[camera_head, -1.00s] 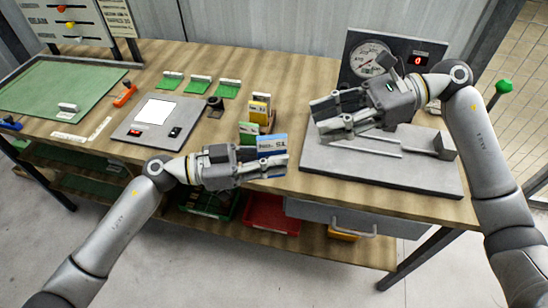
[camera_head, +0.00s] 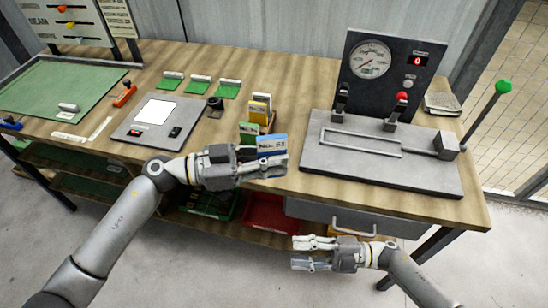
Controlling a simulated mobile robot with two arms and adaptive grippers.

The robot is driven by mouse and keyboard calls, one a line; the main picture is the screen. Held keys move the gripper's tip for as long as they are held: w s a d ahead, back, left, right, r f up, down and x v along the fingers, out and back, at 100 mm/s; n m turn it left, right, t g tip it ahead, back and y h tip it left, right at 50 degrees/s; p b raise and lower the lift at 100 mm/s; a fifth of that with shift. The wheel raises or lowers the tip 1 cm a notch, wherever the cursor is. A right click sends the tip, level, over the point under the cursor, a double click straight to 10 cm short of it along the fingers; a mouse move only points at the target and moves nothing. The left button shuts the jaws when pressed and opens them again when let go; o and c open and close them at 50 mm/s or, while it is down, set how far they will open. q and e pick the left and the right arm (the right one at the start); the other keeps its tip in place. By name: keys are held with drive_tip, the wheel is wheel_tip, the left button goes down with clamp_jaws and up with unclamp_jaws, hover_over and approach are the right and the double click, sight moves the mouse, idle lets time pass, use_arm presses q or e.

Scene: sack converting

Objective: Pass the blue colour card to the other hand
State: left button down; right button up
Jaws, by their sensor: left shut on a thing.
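The blue colour card (camera_head: 272,146), with a white lower part bearing dark print, is held in my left gripper (camera_head: 262,163). The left gripper is shut on the card's left side, just above the table's front edge. The card's right side sticks out free. My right gripper (camera_head: 294,254) is lower and to the right, in front of the table and below the drawer. Its fingers point left and are spread apart with nothing between them. It does not touch the card.
Yellow (camera_head: 261,104) and green (camera_head: 249,132) cards stand in a holder behind the blue card. A grey test device (camera_head: 385,174) with a dial gauge (camera_head: 371,60) stands at the right. The drawer handle (camera_head: 354,229) juts out near my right gripper. A green-knobbed lever (camera_head: 487,110) rises at far right.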

use_arm(q)
drive_tip(key=shift+w, duration=0.1)
use_arm(e)
drive_tip(key=w+d+f+m+t+h, duration=0.5)
drive_tip(key=w+f+m+t+h, duration=0.2)
drive_tip(key=f+m+t, duration=0.3)
drive_tip(key=s+d+f+m+g+h, duration=0.1)
drive_tip(key=s+d+f+m+h, duration=0.1)
drive_tip(key=d+f+m+h, duration=0.3)
drive_tip(key=s+d+f+m+h, duration=0.1)
drive_tip(key=s+f+m, duration=0.1)
drive_tip(key=f, duration=0.5)
drive_tip(key=s+d+f+m+g+h, duration=0.2)
drive_tip(key=s+f, duration=0.4)
drive_tip(key=s, duration=0.1)
drive_tip(key=s+d+f+m+g+h, duration=0.2)
drive_tip(key=s+f+m+g, duration=0.1)
drive_tip(key=s+f, duration=0.35)
drive_tip(key=s+f+m+g, duration=0.1)
drive_tip(key=s+f+g, duration=0.1)
drive_tip(key=s, duration=0.6)
drive_tip(key=s+a+f+m+g+h, duration=0.1)
drive_tip(key=s+g, duration=0.2)
drive_tip(key=s, duration=0.5)
drive_tip(key=shift+s+f+m, duration=0.2)
drive_tip(key=shift+f+m, duration=0.1)
drive_tip(key=shift+f, duration=0.1)
